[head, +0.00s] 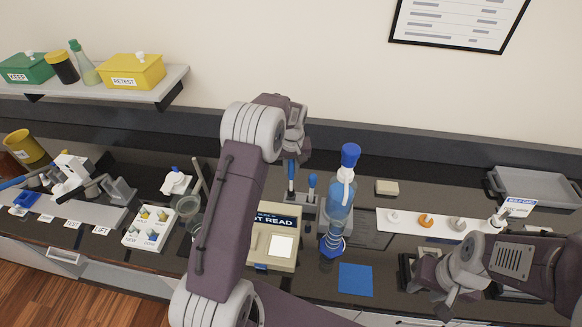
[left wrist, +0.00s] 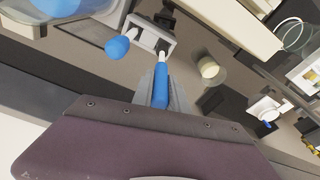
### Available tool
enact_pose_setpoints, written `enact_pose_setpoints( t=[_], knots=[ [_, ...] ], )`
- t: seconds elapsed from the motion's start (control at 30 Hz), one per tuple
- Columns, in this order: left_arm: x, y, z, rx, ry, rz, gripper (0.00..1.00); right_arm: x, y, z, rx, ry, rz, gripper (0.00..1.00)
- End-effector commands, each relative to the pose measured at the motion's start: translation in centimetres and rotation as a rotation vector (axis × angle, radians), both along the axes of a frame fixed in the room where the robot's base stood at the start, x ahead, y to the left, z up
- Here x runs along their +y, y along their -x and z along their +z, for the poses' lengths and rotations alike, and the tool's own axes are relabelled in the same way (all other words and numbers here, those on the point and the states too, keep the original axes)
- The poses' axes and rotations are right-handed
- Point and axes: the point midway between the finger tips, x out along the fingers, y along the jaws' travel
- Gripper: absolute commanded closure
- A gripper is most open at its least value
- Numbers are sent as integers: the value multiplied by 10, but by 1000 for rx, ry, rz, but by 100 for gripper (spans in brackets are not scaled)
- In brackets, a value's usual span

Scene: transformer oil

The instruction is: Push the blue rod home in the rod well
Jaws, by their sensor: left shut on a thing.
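The blue rod (left wrist: 160,86) is between my left gripper's fingers (left wrist: 164,78) in the left wrist view. Its pale tip meets the grey rod well block (left wrist: 151,36) at an opening; how deep it sits cannot be told. In the head view the rod (head: 291,172) stands roughly upright under my left gripper (head: 293,152), at the left part of the well block (head: 304,209). A second blue-topped rod (head: 311,184) stands beside it in the block; its round blue top (left wrist: 118,47) shows in the wrist view. My right gripper (head: 442,302) is low at the right, its fingers unclear.
A tall blue bottle (head: 338,205) stands close right of the well. A beige tester (head: 272,246) stands in front, with a blue mat (head: 355,279) to its right. A white strip (head: 440,224) with several small parts lies further right. A grey tray (head: 530,187) is at the far right.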

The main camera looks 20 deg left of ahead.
Motion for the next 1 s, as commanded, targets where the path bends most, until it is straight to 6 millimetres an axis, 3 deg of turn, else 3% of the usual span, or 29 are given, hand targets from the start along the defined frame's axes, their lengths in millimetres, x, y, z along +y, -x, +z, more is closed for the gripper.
enact_pose_setpoints(
  t=[1.0],
  knots=[
    [0, 0, -7, 0, 0, 0, 100, 0, 0, -3, 0, 0, 0, 64]
  ],
)
